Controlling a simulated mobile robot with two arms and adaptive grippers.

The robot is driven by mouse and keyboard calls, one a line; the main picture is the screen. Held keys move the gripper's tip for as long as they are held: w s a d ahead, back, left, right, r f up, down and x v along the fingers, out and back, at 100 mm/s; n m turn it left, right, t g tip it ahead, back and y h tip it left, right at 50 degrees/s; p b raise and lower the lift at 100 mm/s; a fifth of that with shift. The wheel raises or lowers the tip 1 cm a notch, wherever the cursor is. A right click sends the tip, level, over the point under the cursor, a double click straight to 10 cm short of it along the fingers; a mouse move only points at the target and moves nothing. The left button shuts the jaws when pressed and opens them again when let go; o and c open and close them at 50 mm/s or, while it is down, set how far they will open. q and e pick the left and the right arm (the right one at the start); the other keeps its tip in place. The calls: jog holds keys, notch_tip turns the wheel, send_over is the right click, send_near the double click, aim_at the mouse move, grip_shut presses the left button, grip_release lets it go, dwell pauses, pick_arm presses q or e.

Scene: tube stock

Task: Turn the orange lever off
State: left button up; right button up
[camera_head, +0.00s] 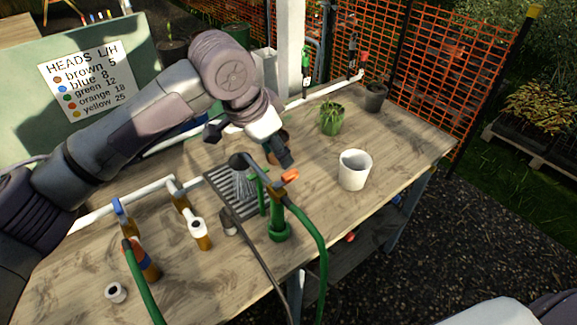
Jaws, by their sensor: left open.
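The orange lever (290,176) is a small bright handle at the top of an upright green fitting (279,228) on the wooden bench. A green hose and a dark curved spout join near it. My left gripper (250,147) comes down from above, open, with its dark right finger just above and beside the lever. Whether that finger touches the lever cannot be told. Nothing shows held between the fingers. My right gripper is not in view.
A slatted drain tray (227,188) lies below the gripper. A white cup (354,170), a grassy plant (332,117) and a dark pot (375,96) stand to the right. A blue lever (117,206) and a white-topped fitting (199,231) are at left. The bench's front right is clear.

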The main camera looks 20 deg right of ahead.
aim_at(290, 173)
pick_arm(q)
jog(key=p+x, duration=0.1)
jog(key=x, duration=0.7)
jog(key=shift+w+d+f, duration=0.1)
jog(key=shift+d+f, duration=0.05)
jog(key=shift+f, duration=0.1)
grip_shut()
